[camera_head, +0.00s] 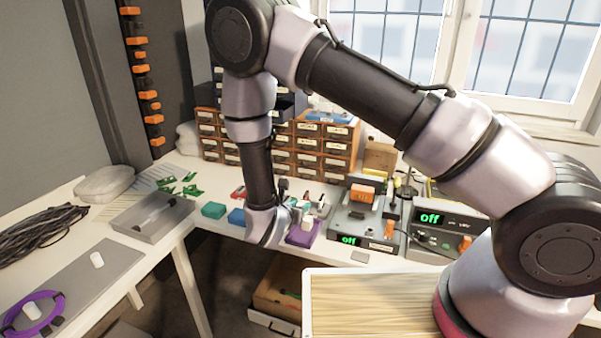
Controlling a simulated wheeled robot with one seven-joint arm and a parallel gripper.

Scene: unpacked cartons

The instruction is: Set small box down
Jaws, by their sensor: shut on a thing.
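My arm reaches over the workbench, and my gripper (304,213) points down at the bench's near edge, right of the wrist. It is shut on a small white box (308,223), which is tiny in this view and partly covered by the fingers. The box shows just above or in front of a purple bin (302,238); I cannot tell whether it touches the bin. A blue bin (237,217) and a teal bin (213,210) sit to the left of my wrist.
Instruments with green "off" displays (348,240) crowd the bench to the right. Drawer cabinets (325,146) stand behind. A grey tray (152,215) lies to the left. An open wooden drawer (274,298) is below. A wood-topped surface (375,305) is in front.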

